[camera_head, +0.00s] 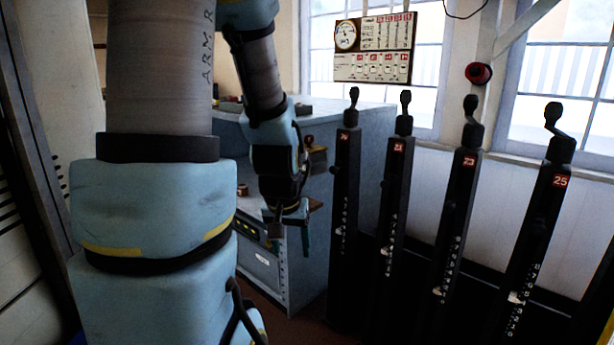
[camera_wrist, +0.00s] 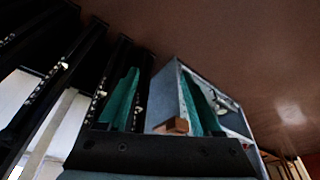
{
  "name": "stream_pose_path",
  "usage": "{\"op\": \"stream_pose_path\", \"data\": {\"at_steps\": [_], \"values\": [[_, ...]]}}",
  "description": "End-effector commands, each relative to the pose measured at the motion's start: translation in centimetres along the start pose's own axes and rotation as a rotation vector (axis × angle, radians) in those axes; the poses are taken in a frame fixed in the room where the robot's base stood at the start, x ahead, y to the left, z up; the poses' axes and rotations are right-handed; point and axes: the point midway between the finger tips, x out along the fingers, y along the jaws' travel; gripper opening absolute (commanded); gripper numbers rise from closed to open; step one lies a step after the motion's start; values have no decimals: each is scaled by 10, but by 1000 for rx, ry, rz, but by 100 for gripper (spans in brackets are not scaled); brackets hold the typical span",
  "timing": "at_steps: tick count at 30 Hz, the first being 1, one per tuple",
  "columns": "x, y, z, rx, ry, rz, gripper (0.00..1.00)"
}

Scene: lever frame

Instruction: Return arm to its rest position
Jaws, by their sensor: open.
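My arm (camera_head: 165,190) fills the left of the head view, with the forearm bent down in front of a blue-grey cabinet. My gripper (camera_head: 290,230) hangs beside the cabinet's open side, left of the levers. In the wrist view my gripper (camera_wrist: 160,100) has its two green fingers spread apart, with nothing held between them. The fingers look clear of the levers. A small brown block-like thing (camera_wrist: 172,126) shows between the fingers, seemingly on the cabinet.
Several black lever posts (camera_head: 460,200) with red number plates stand in a row on the right. The cabinet (camera_head: 265,275) stands behind my gripper. A diagram board (camera_head: 375,48) hangs before the window. Brown floor (camera_wrist: 240,45) is bare in the wrist view.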

Motion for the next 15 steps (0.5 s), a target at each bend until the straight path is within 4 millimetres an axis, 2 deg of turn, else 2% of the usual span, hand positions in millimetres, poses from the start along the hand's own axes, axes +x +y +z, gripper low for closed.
{"op": "stream_pose_path", "data": {"at_steps": [5,6,15], "values": [[-30,-25,43,-88,-153,-22,66],[-44,-25,43,-91,-166,-22,66],[-106,-24,21,-85,-164,-21,66]]}}
